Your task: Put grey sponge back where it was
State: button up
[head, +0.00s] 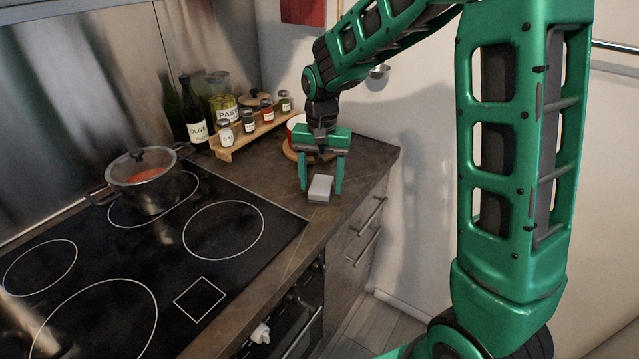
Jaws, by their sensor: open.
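The grey sponge (320,188) is a small light-grey block on the dark counter (262,176), near the right end of the stove. My gripper (321,188) points down over it, with one green finger on each side of the sponge. The fingers are open. From this view I cannot tell whether either finger touches the sponge. The sponge appears to rest on the counter.
A spice rack (255,134) with several jars stands behind, beside an olive oil bottle (196,118). A round wooden board (300,155) is behind my gripper. A lidded pot (148,182) sits on the stove (150,262). Drawers with handles (368,247) are below the counter.

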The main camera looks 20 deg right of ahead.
notch_tip(320, 180, up, 12)
jog(key=shift+f, duration=0.2)
jog(key=s+d, duration=1.3)
jog(key=s, duration=0.2)
jog(key=s+d+f, duration=0.2)
jog(key=s, duration=0.6)
jog(key=s+d+f, duration=0.2)
jog(key=s+f, duration=0.1)
jog(key=s, duration=0.5)
jog(key=shift+s+d+f, duration=0.2)
jog(key=shift+s+f, duration=0.05)
